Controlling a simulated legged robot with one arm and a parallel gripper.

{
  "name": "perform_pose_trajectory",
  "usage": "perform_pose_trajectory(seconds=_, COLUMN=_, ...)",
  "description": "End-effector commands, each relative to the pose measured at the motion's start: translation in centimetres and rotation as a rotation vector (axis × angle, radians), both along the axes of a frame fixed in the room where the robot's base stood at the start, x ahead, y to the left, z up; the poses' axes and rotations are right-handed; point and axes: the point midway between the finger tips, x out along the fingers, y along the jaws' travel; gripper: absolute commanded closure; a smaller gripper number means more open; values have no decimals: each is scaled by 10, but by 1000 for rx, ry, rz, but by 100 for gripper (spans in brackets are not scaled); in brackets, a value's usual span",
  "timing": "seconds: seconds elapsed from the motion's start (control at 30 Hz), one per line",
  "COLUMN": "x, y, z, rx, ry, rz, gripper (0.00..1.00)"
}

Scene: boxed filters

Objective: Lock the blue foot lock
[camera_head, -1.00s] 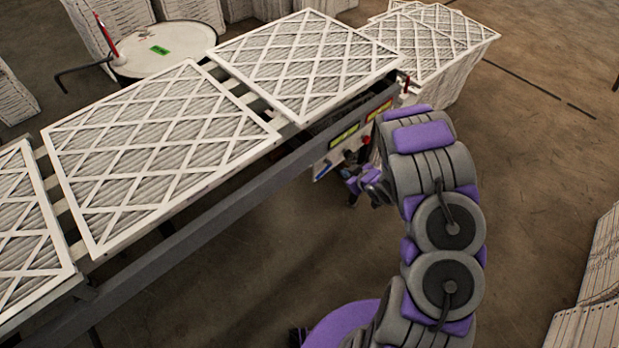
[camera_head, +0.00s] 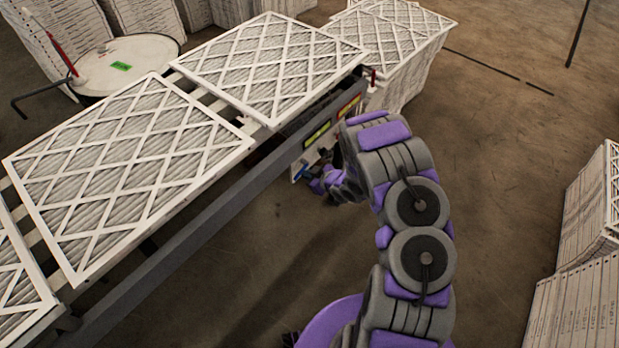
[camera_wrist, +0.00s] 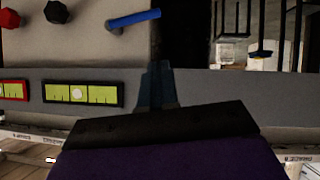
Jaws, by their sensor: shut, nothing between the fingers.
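The blue foot lock shows as a small blue lever (camera_head: 300,173) on the light panel under the conveyor's near side. In the wrist view the blue lever (camera_wrist: 135,18) is at the top, angled slightly, with a grey pivot at its left end. My gripper (camera_head: 318,184) is beside it, just to its right in the head view. In the wrist view my gripper's dark fingers (camera_wrist: 157,84) are shut and empty. They point toward the lever's right end, with a visible gap. The arm hides part of the panel in the head view.
The conveyor's grey side rail (camera_head: 190,250) runs along my left, with large filters (camera_head: 130,170) on top. The wrist view shows a red knob (camera_wrist: 10,18), a black knob (camera_wrist: 56,12) and a yellow-green label (camera_wrist: 82,93). Stacked filters (camera_head: 590,220) stand at right; floor between is clear.

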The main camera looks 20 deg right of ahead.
Motion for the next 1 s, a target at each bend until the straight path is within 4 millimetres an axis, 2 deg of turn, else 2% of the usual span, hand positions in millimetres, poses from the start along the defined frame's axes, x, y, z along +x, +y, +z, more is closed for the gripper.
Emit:
perform_pose_trajectory(seconds=0.1, x=16, y=9, z=-15, rx=5, ry=-1, rz=1, gripper=100)
perform_pose_trajectory(seconds=0.33, x=45, y=28, z=-36, rx=2, ry=-2, rz=1, gripper=100)
perform_pose_trajectory(seconds=0.63, x=51, y=26, z=-67, rx=0, ry=2, rz=-1, gripper=100)
perform_pose_trajectory(seconds=1.0, x=54, y=24, z=-72, rx=0, ry=0, rz=-1, gripper=100)
